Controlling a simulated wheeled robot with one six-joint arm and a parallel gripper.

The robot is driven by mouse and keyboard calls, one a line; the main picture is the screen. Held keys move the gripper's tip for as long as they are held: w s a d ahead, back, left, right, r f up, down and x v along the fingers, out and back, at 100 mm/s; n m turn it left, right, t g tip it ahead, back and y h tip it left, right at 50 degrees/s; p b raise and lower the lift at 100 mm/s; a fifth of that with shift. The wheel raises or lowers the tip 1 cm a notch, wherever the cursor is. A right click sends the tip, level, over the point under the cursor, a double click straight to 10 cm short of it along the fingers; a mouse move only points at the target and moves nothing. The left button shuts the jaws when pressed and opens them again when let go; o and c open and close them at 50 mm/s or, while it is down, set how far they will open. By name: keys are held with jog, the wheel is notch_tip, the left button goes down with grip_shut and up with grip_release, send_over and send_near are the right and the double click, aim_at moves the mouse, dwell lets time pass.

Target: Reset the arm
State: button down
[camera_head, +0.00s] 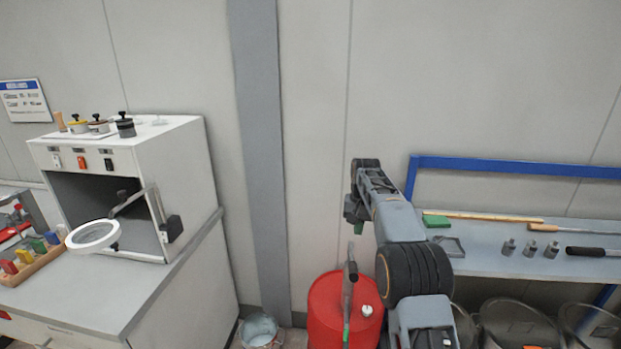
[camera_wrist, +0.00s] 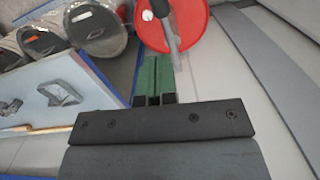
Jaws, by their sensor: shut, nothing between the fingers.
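My arm is raised in the middle of the head view, in front of the wall and left of the blue-framed bench. My gripper (camera_head: 358,228) hangs at its end with the fingertips down, above the red drum. In the wrist view my gripper (camera_wrist: 153,76) shows two green fingers side by side, shut with nothing held. The red drum (camera_wrist: 196,30) lies beyond the fingertips in that view. The gripper touches nothing that I can see.
The red drum (camera_head: 325,310) stands on the floor with a grey-handled tool in front. A white cabinet (camera_head: 187,160) and worktop are at left. A bucket (camera_head: 259,331) stands between.

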jog(key=shift+n, duration=0.4)
jog(key=s+f, duration=0.1)
jog(key=f, duration=0.1)
jog(key=s+f, duration=0.1)
jog(key=shift+s+f, duration=0.15)
jog(key=shift+f, duration=0.25)
jog(key=s+r+n+t, duration=0.1)
jog(key=s+r+t, duration=0.1)
jog(key=s, duration=1.3)
jog(key=s+a+r+n+t, duration=0.1)
jog(key=s+r+t, duration=0.1)
jog(key=s, duration=1.4)
jog(key=shift+r+t, duration=0.35)
jog(key=shift+t, duration=0.15)
jog(key=shift+s, duration=0.1)
